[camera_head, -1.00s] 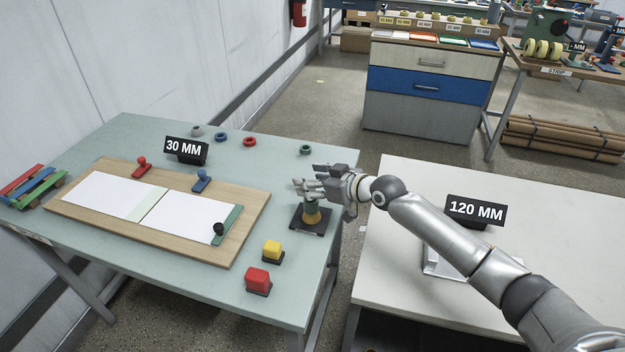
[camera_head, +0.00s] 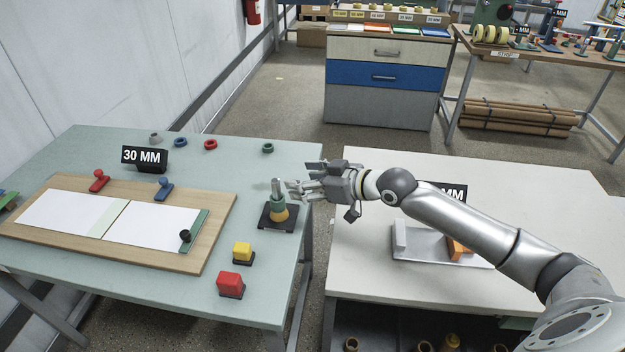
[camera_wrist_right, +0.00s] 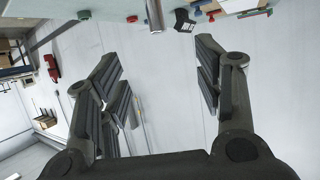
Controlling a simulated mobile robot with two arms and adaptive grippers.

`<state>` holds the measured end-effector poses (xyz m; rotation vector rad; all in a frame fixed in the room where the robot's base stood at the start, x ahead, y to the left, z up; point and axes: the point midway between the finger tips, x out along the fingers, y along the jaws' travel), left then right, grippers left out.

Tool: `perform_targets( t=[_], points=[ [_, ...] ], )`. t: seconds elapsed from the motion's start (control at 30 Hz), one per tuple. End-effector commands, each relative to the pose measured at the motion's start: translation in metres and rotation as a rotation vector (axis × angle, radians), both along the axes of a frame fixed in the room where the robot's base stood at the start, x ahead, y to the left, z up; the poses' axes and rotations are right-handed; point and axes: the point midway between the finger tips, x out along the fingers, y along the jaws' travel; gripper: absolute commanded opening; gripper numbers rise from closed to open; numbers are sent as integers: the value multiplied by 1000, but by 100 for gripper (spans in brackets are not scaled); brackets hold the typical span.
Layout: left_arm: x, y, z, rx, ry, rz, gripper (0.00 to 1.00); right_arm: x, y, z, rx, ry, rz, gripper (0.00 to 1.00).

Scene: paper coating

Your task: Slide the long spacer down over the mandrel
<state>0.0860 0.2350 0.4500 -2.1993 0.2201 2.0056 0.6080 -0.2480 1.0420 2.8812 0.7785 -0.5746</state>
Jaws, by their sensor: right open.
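The mandrel (camera_head: 276,185) is a grey upright pin standing on a dark square base (camera_head: 270,224) near the right edge of the green table. A green sleeve (camera_head: 277,203), which looks like the long spacer, is around the pin and sits on a yellow-orange piece (camera_head: 279,216). The pin's top sticks out above the sleeve. My right gripper (camera_head: 291,189) is open and empty, just right of the pin and apart from the sleeve. In the right wrist view a grey cylinder, apparently the pin (camera_wrist_right: 154,14), shows at the top edge, beyond the spread fingers (camera_wrist_right: 160,85).
A wooden board (camera_head: 215,232) with white sheets lies to the left. Yellow (camera_head: 242,252) and red (camera_head: 230,283) blocks stand in front. Several small rings (camera_head: 210,145) lie at the back. A white table (camera_head: 375,280) with a metal tray (camera_head: 425,257) is on the right, past a gap.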

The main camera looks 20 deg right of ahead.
Motion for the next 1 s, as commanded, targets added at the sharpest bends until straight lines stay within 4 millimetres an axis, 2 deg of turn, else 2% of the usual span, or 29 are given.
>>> perform_targets(
  t=[0.23,0.77,0.87,0.97,1.0],
  points=[
    [0,0,0,0,0,0,40,-15,-8,7,0,0,1,60],
    [0,-1,0,-1,0,0,40,-16,-9,8,1,-1,1,60],
    [1,-1,0,-1,0,0,40,-21,-2,1,-3,13,9,60],
    [1,-1,0,-1,-1,0,40,-40,19,-24,-23,61,38,60],
    [1,-1,0,-1,-1,0,40,-52,32,-38,-36,90,52,60]
  ],
)
